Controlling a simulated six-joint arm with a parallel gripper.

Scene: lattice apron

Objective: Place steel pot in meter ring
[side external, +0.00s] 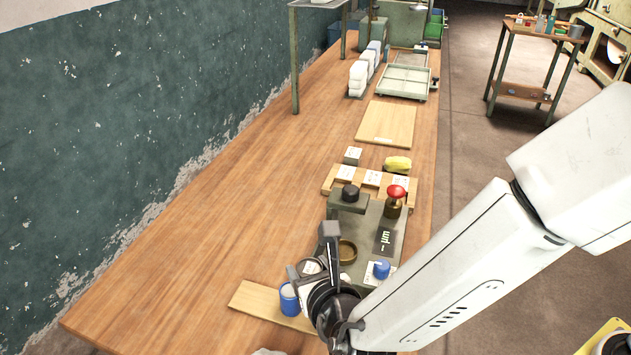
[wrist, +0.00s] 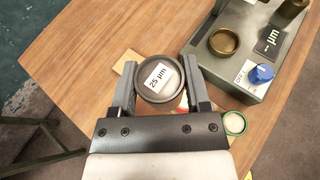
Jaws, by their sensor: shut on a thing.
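The steel pot (wrist: 150,92), a round grey tin with a "25 µm" label on its lid, is held between the fingers of my gripper (wrist: 158,88) in the wrist view. My gripper also shows in the side view (side external: 314,262), low over the near end of the bench. The meter ring (wrist: 224,41) is a shallow brass ring on top of the grey-green meter (wrist: 202,64). It shows in the side view (side external: 348,250) just right of my gripper. The pot is apart from the ring, to its lower left in the wrist view.
The meter carries a blue knob (wrist: 262,74), a dark display (wrist: 270,42) and a red-topped brass part (side external: 395,200). A blue pot (side external: 289,298) stands on a wooden board (side external: 252,300). A green-rimmed pot (wrist: 234,123) is near my right finger. The bench's left side is clear.

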